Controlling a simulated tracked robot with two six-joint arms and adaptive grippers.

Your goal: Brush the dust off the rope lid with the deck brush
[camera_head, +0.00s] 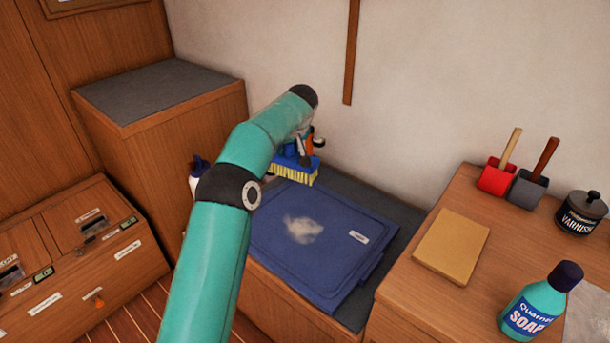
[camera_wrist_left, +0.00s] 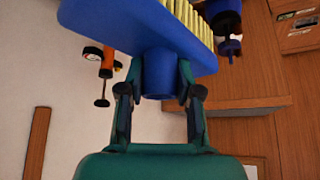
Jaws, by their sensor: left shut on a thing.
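The deck brush (camera_head: 296,170) has a blue body and pale yellow bristles facing down. My left gripper (camera_head: 301,150) is shut on it, and my arm partly hides the grip. In the left wrist view the fingers (camera_wrist_left: 158,88) clasp the blue socket of the brush (camera_wrist_left: 135,28) from both sides. The rope lid (camera_head: 343,262) is a flat dark blue panel with a small white label. A pale grey dust patch (camera_head: 302,229) lies near its middle. The brush is over the lid's back edge, apart from the dust; I cannot tell whether the bristles touch. My right gripper is out of view.
A wooden counter at right holds a tan block (camera_head: 452,246), a soap bottle (camera_head: 533,305), a varnish pot (camera_head: 582,213) and red (camera_head: 496,177) and grey (camera_head: 527,188) holders. A grey-topped cabinet (camera_head: 155,90) stands behind.

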